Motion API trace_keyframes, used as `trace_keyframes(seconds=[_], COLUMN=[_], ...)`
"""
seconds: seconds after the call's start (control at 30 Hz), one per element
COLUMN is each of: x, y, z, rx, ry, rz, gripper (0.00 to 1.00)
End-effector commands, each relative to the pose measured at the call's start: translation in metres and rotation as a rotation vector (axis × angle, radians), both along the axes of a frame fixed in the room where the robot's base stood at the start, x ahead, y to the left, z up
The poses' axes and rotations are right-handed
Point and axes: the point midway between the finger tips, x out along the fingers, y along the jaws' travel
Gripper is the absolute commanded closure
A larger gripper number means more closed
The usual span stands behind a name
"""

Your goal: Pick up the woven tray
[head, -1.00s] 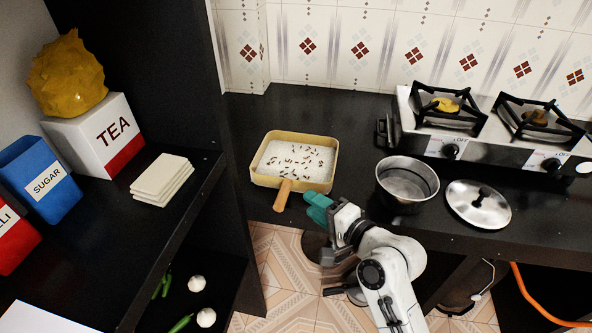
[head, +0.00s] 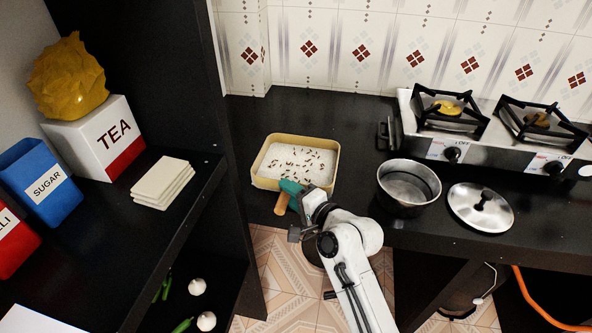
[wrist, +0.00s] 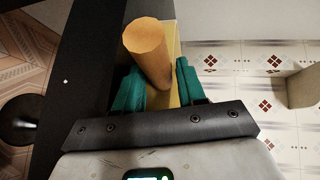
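The woven tray (head: 334,162) is a square yellow-rimmed tray with a white bed strewn with small brown bits. It lies on the black counter in the head view. Its orange-brown wooden handle (head: 282,203) points toward the counter's front edge. My gripper (head: 289,188) is at the handle, with its teal fingers partly covering it and the tray's near edge. In the wrist view the handle (wrist: 149,52) shows between the two teal fingers of my gripper (wrist: 160,82). The fingers are apart, with a gap visible on the right; contact with the handle cannot be told.
A steel pot (head: 408,188) and a lid (head: 480,208) stand to the right of the tray, before the stove (head: 490,153). A black shelf at left holds a tea box (head: 105,140), a sugar box (head: 45,182) and white tiles (head: 162,183).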

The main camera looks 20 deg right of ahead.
Motion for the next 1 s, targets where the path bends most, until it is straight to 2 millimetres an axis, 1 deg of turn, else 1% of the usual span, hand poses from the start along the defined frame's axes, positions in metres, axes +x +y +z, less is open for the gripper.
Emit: trace_keyframes(seconds=[0.03, 0.4, 0.47, 1.0], x=[-0.0001, -0.0004, -0.0005, 0.0000], y=[0.0000, -0.0001, -0.0002, -0.0002], z=[0.0000, 0.0001, 0.0000, 0.0031], rx=[0.000, 0.000, 0.000, -0.001], ry=[0.000, 0.000, 0.000, -0.004], rz=[0.000, 0.000, 0.000, 0.000], gripper=[0.60, 0.96, 1.00, 1.00])
